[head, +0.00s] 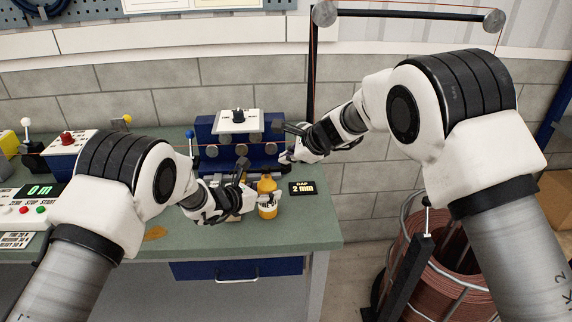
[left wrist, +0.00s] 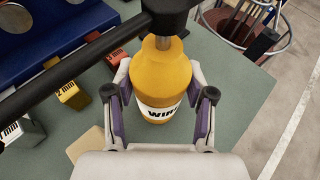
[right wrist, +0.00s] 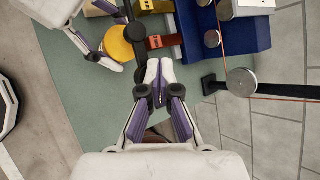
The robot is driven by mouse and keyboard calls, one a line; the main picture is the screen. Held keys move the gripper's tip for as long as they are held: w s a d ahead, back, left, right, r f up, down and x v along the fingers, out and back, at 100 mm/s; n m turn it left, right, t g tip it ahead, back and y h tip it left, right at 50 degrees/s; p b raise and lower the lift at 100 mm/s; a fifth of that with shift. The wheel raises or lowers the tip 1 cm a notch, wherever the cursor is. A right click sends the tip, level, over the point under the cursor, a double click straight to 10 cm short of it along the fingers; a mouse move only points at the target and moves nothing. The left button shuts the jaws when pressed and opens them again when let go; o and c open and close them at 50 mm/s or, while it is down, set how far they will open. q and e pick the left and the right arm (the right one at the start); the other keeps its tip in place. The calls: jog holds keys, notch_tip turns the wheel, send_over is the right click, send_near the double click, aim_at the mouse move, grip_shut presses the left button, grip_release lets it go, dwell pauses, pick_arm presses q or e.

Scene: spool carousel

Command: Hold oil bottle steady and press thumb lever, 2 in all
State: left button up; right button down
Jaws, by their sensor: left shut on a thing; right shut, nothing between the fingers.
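The oil bottle (head: 267,208) is yellow with a white label band and stands upright near the bench's front edge. My left gripper (head: 258,203) is shut around its body; in the left wrist view the purple-padded fingers press both sides of the bottle (left wrist: 160,75). A black thumb lever (left wrist: 75,70) on a metal stem extends above the bottle top. My right gripper (head: 287,158) is shut and empty, above and behind the bottle. In the right wrist view its closed tips (right wrist: 157,70) are close to the lever's dark end (right wrist: 142,76); contact cannot be told.
A blue roller unit (head: 205,130) with a white dial panel stands behind the bottle. A display (head: 303,187) reads "GAP 2 mm". Small yellow (left wrist: 68,93) and red (left wrist: 92,38) blocks are near the bottle. A wire coil basket (head: 440,265) stands on the floor at right.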

aim_at(287, 166)
jog(key=shift+r, duration=0.65)
jog(key=shift+r, duration=2.55)
notch_tip(287, 166, up, 4)
jog(key=shift+f, duration=0.1)
jog(key=shift+f, duration=4.45)
